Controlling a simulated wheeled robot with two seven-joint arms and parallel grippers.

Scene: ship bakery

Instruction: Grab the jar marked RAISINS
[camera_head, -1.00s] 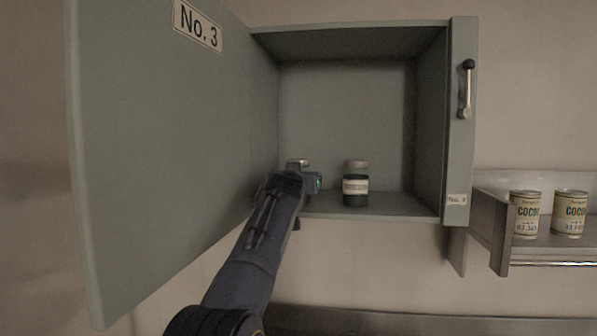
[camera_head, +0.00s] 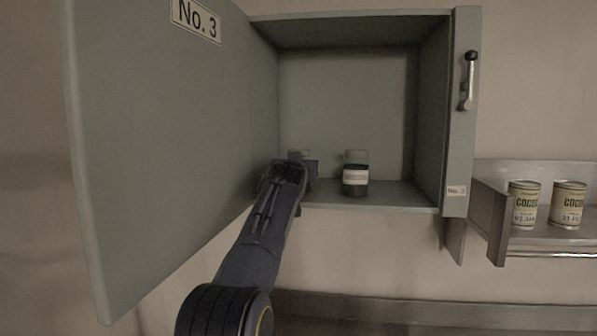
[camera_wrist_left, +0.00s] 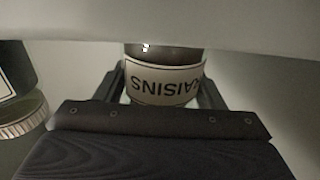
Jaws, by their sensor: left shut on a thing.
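The RAISINS jar shows in the left wrist view, where its white label (camera_wrist_left: 165,84) reads upside down. My left gripper (camera_wrist_left: 163,88) is shut on this jar, one finger on either side. In the head view my left gripper (camera_head: 304,168) is at the left inside the open cupboard, and it hides most of the jar. Whether the jar touches the cupboard floor I cannot tell. My right gripper is not in view.
A second dark jar (camera_head: 356,175) with a pale label stands to the right in the cupboard (camera_head: 345,100). The open No. 3 door (camera_head: 170,150) is close on the left of my arm. Cocoa tins (camera_head: 523,204) stand on a shelf at right.

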